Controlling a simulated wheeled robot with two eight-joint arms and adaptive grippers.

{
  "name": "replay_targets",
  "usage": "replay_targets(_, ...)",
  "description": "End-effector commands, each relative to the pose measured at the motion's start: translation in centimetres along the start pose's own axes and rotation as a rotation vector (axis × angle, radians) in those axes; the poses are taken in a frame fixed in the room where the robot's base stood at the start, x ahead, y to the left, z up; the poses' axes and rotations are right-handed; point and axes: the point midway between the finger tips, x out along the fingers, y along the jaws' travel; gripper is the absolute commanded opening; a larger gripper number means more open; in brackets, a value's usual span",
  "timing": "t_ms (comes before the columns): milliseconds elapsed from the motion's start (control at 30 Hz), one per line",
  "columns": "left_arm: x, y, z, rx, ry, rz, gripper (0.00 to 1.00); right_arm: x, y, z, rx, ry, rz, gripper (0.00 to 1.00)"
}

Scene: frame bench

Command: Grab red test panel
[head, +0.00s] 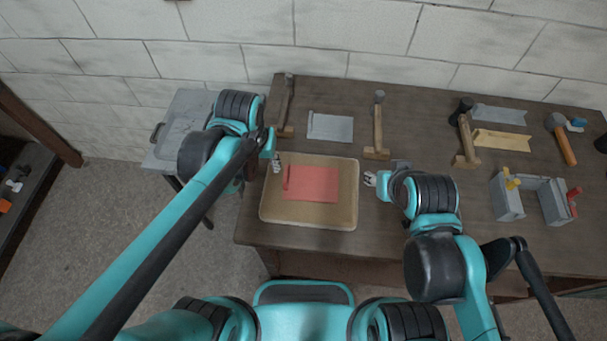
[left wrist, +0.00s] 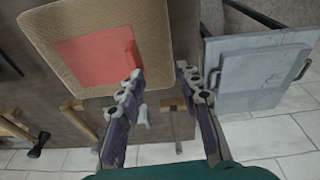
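The red test panel (head: 312,183) lies flat on a tan mat (head: 310,216) on the bench, with a raised edge along its left side. It also shows in the left wrist view (left wrist: 95,55). My left gripper (head: 276,163) is over the mat's upper left corner, beside the panel and apart from it. In the left wrist view its two fingers (left wrist: 158,75) are spread with nothing between them. My right gripper (head: 370,179) is just right of the mat, apart from the panel. Its fingertips are small in the head view, and their opening is unclear.
A grey plate (head: 330,127) lies behind the mat between wooden posts. More plates, a hammer (head: 562,140) and a grey clamp fixture (head: 532,198) are on the right of the bench (head: 430,120). A grey metal cart (head: 184,125) stands left of the bench.

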Motion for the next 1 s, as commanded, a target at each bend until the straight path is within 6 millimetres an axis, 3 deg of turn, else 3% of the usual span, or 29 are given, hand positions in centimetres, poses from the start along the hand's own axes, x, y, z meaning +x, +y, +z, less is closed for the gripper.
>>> replay_targets(100, -0.2, 2.0, -1.2, 0.016, -0.083, -0.007, 0.34, -1.4, 0.0, -1.0, 0.0, 0.0, 0.0, 0.4)
replay_targets(333, 0.7, 4.2, -1.8, 0.027, -0.183, -0.025, 0.34, -2.3, 0.0, -1.6, 0.0, 0.0, 0.0, 0.4)
replay_targets(467, 1.4, 4.5, -1.7, 0.028, -0.198, -0.028, 0.34, -2.2, 0.0, -1.6, 0.0, 0.0, 0.0, 0.4)
replay_targets(1000, 8.3, 4.4, -0.4, 0.028, -0.197, -0.028, 0.34, -0.3, 0.0, -0.2, 0.0, 0.0, 0.0, 0.4)
